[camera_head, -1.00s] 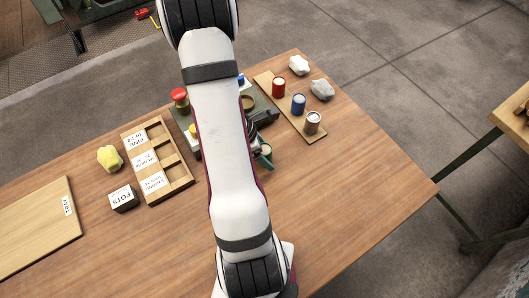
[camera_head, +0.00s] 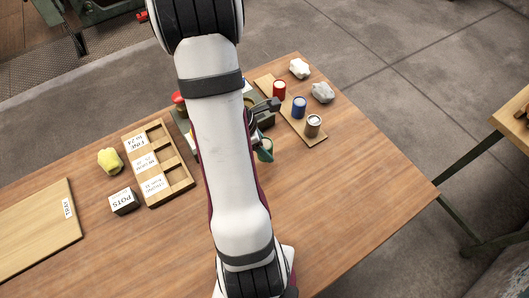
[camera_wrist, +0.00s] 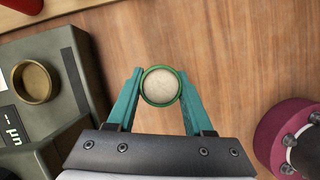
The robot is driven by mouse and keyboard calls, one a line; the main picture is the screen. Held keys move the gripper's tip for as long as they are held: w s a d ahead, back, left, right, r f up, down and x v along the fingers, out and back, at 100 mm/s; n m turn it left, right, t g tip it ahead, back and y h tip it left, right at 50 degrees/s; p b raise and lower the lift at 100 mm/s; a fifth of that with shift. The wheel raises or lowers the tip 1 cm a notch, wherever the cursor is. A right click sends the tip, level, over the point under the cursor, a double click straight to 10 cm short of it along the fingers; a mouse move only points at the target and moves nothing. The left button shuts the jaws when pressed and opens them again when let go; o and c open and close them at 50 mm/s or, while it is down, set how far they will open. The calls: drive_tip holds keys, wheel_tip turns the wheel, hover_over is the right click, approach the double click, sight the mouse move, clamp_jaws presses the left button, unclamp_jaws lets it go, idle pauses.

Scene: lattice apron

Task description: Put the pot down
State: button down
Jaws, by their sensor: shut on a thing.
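A small round pot with a green rim and pale, sandy contents (camera_wrist: 161,86) sits between the teal fingers of my gripper (camera_wrist: 161,92) in the wrist view. The fingers are shut on its sides. In the head view my arm hides most of the gripper, and the pot (camera_head: 266,146) shows just right of the arm. It is over or on bare wood beside the grey-green device; I cannot tell whether its base touches the table.
The grey-green device with a brass ring (camera_wrist: 36,81) stands close left in the wrist view. Red (camera_head: 279,89), blue (camera_head: 299,106) and silver-brown (camera_head: 313,125) pots stand on a board, with rocks nearby. A compartment tray (camera_head: 181,173), POTS block (camera_head: 123,201) and TRAY board (camera_head: 40,235) lie left.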

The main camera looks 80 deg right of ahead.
drive_tip(key=s+a+r, duration=0.4)
drive_tip(key=s+r, duration=0.3)
drive_tip(key=s, duration=0.4)
drive_tip(key=w+d+r+n+h, duration=0.1)
drive_tip(key=w+d+n, duration=0.15)
drive_tip(key=d, duration=1.15)
drive_tip(key=w+d+n, duration=0.2)
drive_tip(key=w+d, duration=0.1)
drive_tip(key=d, duration=1.1)
drive_tip(key=shift+t, duration=0.5)
drive_tip(key=w+d+f, duration=0.1)
drive_tip(key=w+f, duration=0.1)
drive_tip(key=w, duration=0.1)
drive_tip(key=w+d+f, duration=0.2)
drive_tip(key=w, duration=0.2)
drive_tip(key=w+d+f, duration=0.2)
drive_tip(key=w, duration=0.2)
drive_tip(key=shift+w+d+f, duration=0.1)
drive_tip(key=shift+w+f, duration=0.05)
drive_tip(key=shift+f, duration=0.2)
drive_tip(key=shift+w+f, duration=0.2)
drive_tip(key=shift+w, duration=0.05)
drive_tip(key=shift+d+f+h, duration=0.1)
drive_tip(key=shift+f+h, duration=0.2)
drive_tip(key=shift+f, duration=1.65)
drive_tip(key=shift+c, duration=1.5)
unclamp_jaws()
drive_tip(key=shift+f, duration=0.1)
